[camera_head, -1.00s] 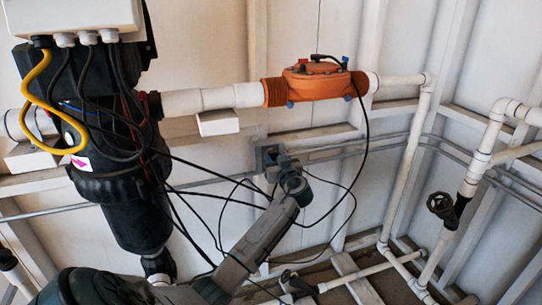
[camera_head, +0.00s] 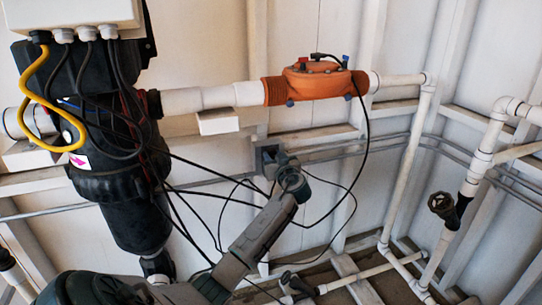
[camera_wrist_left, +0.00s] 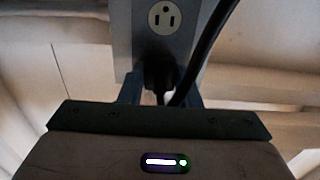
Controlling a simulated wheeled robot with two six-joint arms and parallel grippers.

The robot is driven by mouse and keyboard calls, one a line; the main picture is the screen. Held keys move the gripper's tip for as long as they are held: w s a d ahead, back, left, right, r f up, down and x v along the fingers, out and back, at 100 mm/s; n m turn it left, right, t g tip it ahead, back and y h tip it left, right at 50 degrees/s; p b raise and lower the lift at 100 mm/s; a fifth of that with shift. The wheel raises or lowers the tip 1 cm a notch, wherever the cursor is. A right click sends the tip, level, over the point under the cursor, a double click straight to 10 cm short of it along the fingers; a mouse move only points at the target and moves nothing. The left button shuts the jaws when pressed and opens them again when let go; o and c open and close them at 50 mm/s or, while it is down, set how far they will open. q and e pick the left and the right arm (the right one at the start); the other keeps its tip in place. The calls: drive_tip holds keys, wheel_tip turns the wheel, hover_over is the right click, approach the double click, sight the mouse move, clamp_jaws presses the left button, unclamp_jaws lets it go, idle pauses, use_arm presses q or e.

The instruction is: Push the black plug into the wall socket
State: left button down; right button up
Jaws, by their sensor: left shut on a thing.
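The wall socket (camera_head: 266,160) is a grey box on the wall rail, right of the black reactor. In the left wrist view, its pale upper outlet (camera_wrist_left: 164,17) faces me and looks empty. My left gripper (camera_head: 279,160) is at the socket's front. It is shut on the black plug (camera_wrist_left: 157,78), which shows between the fingers just below the upper outlet. A thick black cord runs up and right from the plug area. The lower outlet is hidden, and I cannot tell how far the plug is in. My right gripper is not in view.
A black reactor (camera_head: 125,165) with hanging cables stands at left. Loose black cables loop around my left arm. An orange valve body (camera_head: 315,82) sits on the white pipe above. White pipes (camera_head: 407,165) stand at right. Wall between socket and pipes is mostly free.

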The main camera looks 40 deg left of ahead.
use_arm(q)
drive_tip(key=c, duration=1)
unclamp_jaws()
drive_tip(key=v, duration=1)
drive_tip(key=shift+s+d, duration=0.2)
drive_tip(key=shift+d, duration=0.15)
